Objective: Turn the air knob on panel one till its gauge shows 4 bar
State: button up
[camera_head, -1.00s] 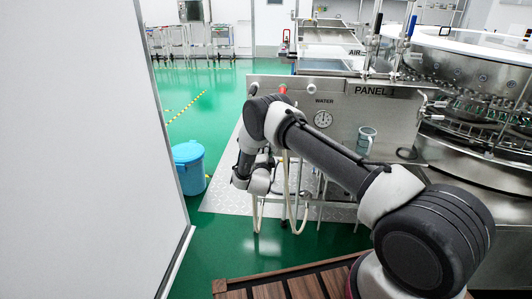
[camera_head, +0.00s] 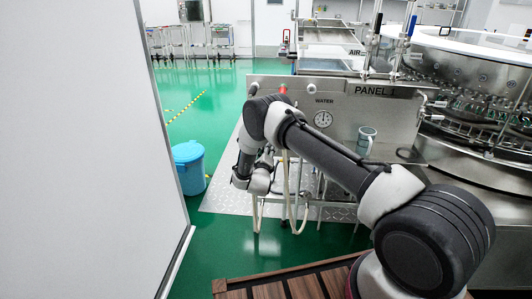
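Panel one is a steel panel (camera_head: 350,101) marked "PANEL 1", at the middle right of the head view. A round white gauge (camera_head: 323,119) under the word "WATER" is on it; its needle is too small to read. An "AIR" label (camera_head: 355,52) shows higher up, near the top edge of the panel; I cannot make out an air gauge or air knob beside it. A small red part (camera_head: 283,88) and a dark round part (camera_head: 254,88) show at the panel's left end. My arm crosses in front of the panel, its wrist hanging down left of it.
A white wall or door panel (camera_head: 90,150) fills the left side. A blue lidded bin (camera_head: 188,167) stands beside it on the green floor. The round rotary machine (camera_head: 480,120) stands at right. A grey-green mug-like part (camera_head: 366,140) is on the panel. Pale hoses (camera_head: 286,195) hang below.

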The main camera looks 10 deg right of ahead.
jog(key=m, duration=0.7)
jog(key=shift+s+f, duration=0.1)
jog(key=shift+f, duration=0.05)
dwell(0.4)
jog(key=o, duration=1)
jog(key=shift+o, duration=0.2)
jog(key=v, duration=1.2)
